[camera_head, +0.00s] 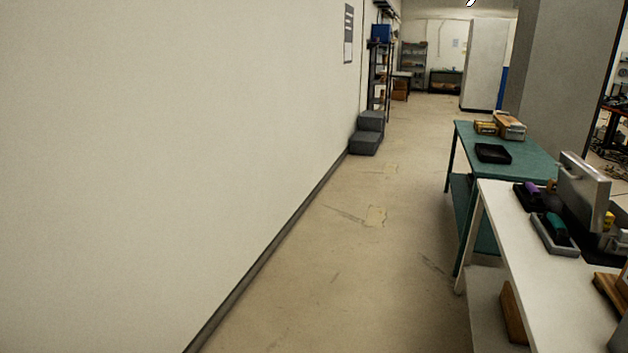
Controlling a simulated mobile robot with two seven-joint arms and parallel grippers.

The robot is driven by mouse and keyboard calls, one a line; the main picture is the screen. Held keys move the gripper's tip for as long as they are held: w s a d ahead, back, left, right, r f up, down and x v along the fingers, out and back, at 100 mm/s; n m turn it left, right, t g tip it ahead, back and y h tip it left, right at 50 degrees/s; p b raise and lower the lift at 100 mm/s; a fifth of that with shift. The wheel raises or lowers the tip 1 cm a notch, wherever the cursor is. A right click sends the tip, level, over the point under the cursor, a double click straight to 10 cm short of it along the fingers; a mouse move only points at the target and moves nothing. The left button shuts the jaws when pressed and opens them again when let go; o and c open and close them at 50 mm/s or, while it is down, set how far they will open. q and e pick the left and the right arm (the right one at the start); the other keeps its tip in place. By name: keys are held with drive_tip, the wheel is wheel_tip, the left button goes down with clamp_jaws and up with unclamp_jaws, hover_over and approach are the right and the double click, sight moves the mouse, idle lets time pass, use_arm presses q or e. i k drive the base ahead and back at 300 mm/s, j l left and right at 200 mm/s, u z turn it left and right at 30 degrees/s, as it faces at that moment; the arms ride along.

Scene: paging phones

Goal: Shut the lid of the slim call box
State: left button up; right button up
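A grey upright panel with a handle (584,193) stands on the white table at the right. It looks like a raised lid, but I cannot tell for sure whether it belongs to the slim call box. A dark body shows at its foot, partly cut off by the right edge of the picture. In front of it lie a grey tray with a teal item (556,226) and a black tray with a purple item (532,189). Neither of my grippers is in view.
The white table (535,285) and a green table (470,140) line the right side. The green table bears a black tray (493,153) and boxes (509,126). Grey steps (367,138) stand by the left wall (150,150). The floor (360,270) between is clear.

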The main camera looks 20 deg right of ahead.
sight(584, 190)
drive_tip(key=i+z, duration=0.15)
drive_tip(key=z, duration=0.35)
drive_tip(key=i+z, duration=0.15)
drive_tip(key=z, duration=0.35)
drive_tip(key=i+z, duration=0.15)
drive_tip(key=z, duration=0.3)
drive_tip(key=i+j+z, duration=0.1)
drive_tip(key=z, duration=0.3)
drive_tip(key=i+j+z, duration=0.2)
drive_tip(key=z, duration=0.15)
drive_tip(key=i+j+z, duration=0.1)
drive_tip(key=z, duration=0.35)
drive_tip(key=i+j+z, duration=0.1)
drive_tip(key=z, duration=0.3)
drive_tip(key=i+j+z, duration=0.1)
drive_tip(key=j+z, duration=0.55)
drive_tip(key=j, duration=0.2)
drive_tip(key=j+z, duration=0.3)
drive_tip(key=j, duration=1.6)
drive_tip(key=i+z, duration=0.05)
